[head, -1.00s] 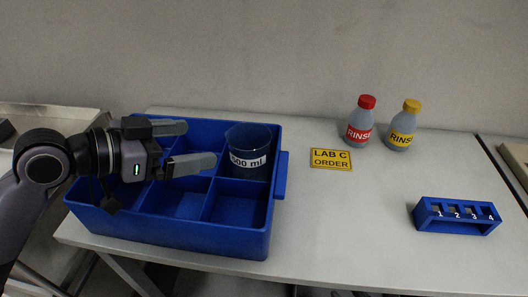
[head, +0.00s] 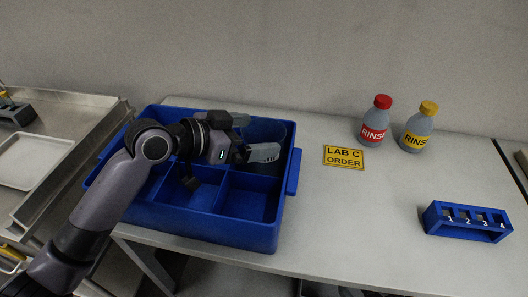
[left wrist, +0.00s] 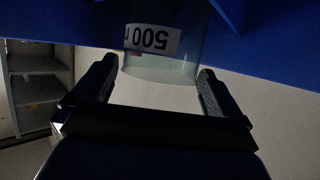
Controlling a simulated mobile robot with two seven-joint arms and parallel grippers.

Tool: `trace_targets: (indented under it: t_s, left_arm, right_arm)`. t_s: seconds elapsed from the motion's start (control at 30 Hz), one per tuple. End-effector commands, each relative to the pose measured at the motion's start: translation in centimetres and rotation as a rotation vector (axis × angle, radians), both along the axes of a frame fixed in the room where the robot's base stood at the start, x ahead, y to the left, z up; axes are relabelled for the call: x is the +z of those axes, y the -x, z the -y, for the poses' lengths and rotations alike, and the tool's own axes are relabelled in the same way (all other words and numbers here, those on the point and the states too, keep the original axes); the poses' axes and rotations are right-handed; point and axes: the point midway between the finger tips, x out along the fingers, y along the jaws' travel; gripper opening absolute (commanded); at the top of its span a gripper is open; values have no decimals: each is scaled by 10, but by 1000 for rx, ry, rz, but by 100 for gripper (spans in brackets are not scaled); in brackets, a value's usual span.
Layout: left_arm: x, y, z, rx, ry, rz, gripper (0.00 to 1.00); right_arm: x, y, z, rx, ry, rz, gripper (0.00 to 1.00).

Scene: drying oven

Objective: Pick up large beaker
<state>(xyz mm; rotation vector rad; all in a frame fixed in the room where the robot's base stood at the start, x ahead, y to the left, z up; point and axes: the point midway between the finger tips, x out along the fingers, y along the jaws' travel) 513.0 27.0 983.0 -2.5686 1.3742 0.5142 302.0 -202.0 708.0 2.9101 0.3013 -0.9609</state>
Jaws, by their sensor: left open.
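The large clear beaker (head: 270,131) stands in a back right compartment of the blue divided crate (head: 205,235). In the left wrist view the beaker (left wrist: 160,66) shows its white label, upside down, reading "500". My left gripper (head: 254,136) is open at the beaker, with one finger on each side of it. In the left wrist view the fingers flank the near edge of the beaker; whether they touch it I cannot tell. The gripper hides the beaker's label in the head view. My right gripper is not in view.
A yellow "LAB C ORDER" sign (head: 344,158) lies right of the crate. A red-capped rinse bottle (head: 376,122) and a yellow-capped one (head: 418,128) stand at the back. A blue numbered rack (head: 466,221) sits at the right. The table's middle is clear.

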Motion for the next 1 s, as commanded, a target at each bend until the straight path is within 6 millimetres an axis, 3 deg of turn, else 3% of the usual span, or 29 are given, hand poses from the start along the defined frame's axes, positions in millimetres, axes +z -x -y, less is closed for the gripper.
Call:
trace_targets:
  t_s: [0.13, 0.4, 0.43, 0.47, 0.6, 1.0]
  left_arm:
    - [-4, -8, 10, 1, 1, 2, 100]
    - [-6, -9, 12, 1, 0, 2, 100]
    - [-6, -9, 12, 1, 0, 2, 97]
    - [-6, -9, 12, 1, 0, 2, 87]
    - [-6, -9, 12, 1, 0, 2, 41]
    - [3, -9, 12, 1, 1, 5, 39]
  right_arm:
    - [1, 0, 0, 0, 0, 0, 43]
    - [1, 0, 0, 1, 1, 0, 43]
    - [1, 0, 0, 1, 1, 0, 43]
    - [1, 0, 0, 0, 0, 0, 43]
    - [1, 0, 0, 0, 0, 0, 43]
    - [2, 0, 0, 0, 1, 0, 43]
